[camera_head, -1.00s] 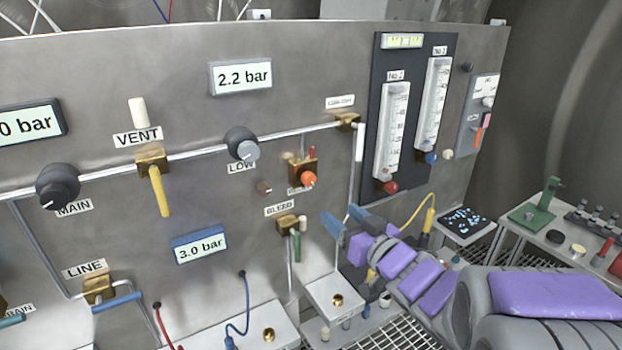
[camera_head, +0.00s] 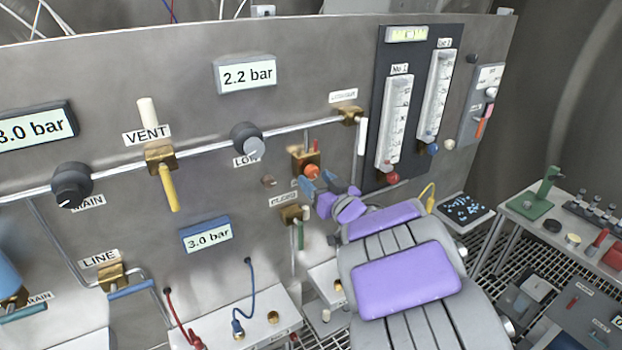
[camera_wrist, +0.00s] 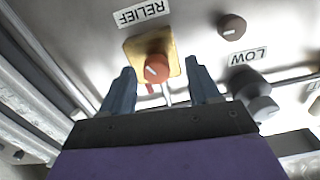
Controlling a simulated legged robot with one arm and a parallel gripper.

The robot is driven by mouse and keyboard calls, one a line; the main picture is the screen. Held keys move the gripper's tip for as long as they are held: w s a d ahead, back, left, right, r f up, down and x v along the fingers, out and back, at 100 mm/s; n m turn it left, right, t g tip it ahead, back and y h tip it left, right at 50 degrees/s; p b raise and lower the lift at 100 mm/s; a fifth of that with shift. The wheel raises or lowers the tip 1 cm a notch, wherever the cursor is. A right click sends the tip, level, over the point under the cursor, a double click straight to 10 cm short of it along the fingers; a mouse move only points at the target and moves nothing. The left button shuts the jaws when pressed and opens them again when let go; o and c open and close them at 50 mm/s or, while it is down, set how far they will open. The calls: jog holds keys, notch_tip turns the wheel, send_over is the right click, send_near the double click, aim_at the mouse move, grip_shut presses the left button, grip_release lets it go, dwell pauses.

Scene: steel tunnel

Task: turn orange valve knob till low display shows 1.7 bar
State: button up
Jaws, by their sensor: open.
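The orange valve knob (camera_head: 312,171) sits on a brass block on the grey panel, right of the LOW knob. In the wrist view the orange knob (camera_wrist: 157,68) is on its brass plate beside an upside-down RELIEF label. My gripper (camera_head: 318,184) is open and just below the orange knob. In the wrist view my gripper's (camera_wrist: 162,82) two blue fingers stand either side of the knob, apart from it as far as I can tell. The low display (camera_head: 247,74) reads 2.2 bar. The grey LOW knob (camera_head: 247,142) is beneath it.
A small brown knob (camera_wrist: 232,27) and the LOW knob (camera_wrist: 256,95) lie near my right finger in the wrist view. The BLEED valve (camera_head: 293,214) is below the orange knob. Flow meters (camera_head: 393,125) stand to the right. Another display (camera_head: 206,235) reads 3.0 bar.

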jog(key=shift+w+d, duration=0.15)
jog(key=shift+w, duration=0.85)
jog(key=shift+w+a, duration=0.1)
jog(key=shift+a, duration=0.8)
jog(key=shift+c, duration=0.4)
jog(key=shift+d, duration=0.5)
jog(key=c, duration=0.5)
jog(key=shift+a+r, duration=0.1)
jog(key=c, duration=0.5)
jog(key=shift+o, duration=0.2)
